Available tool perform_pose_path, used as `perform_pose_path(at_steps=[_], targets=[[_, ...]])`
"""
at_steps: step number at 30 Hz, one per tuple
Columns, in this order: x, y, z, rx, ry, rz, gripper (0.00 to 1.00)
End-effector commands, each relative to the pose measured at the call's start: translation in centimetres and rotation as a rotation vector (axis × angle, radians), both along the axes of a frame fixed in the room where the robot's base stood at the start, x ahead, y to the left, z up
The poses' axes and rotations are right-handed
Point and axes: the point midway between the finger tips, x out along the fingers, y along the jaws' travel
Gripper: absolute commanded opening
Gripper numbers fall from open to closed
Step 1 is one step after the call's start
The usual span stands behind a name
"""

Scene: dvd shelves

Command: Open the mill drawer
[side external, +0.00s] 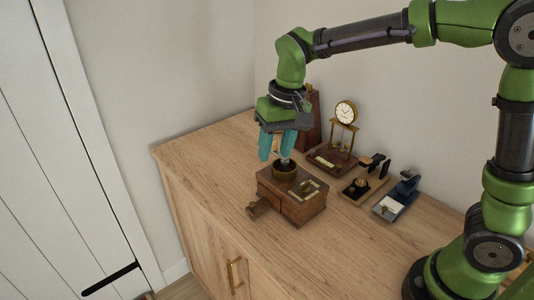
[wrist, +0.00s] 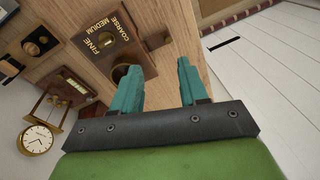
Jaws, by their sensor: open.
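The mill (side external: 291,199) is a dark wooden box with a brass bowl (side external: 285,170) on top, standing on the cabinet top. A small wooden drawer (side external: 262,206) sticks out of its left-front face, with a knob at its outer end. In the wrist view the mill (wrist: 100,35) shows its grind labels at upper left, and the drawer (wrist: 154,40) juts from its right side. My gripper (side external: 276,159) has teal fingers, points downward and is open, above and beside the bowl. In the wrist view, its fingertips (wrist: 158,68) are apart with nothing between them.
A brass clock (side external: 346,112) on a wooden base stands behind the mill. A dark wooden case (side external: 311,122) is by the wall. Small desk instruments (side external: 398,198) sit to the right. The cabinet top (side external: 205,165) is clear at left.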

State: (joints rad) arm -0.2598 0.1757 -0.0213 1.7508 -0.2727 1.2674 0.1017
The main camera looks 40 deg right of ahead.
Motion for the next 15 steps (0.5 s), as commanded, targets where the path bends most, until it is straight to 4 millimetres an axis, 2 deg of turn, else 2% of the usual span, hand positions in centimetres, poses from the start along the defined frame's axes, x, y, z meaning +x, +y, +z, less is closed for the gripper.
perform_pose_path(at_steps=[1,3,6,11,15], targets=[[1.5,1.0,-0.9,-0.021,0.037,-0.004,0.43],[3.2,1.9,-1.6,-0.050,0.076,-0.025,0.43],[4.9,2.7,-1.8,-0.078,0.107,-0.067,0.43],[5.8,2.6,0.0,-0.088,0.110,-0.137,0.43],[5.3,2.5,-1.0,-0.091,0.132,-0.157,0.43]])
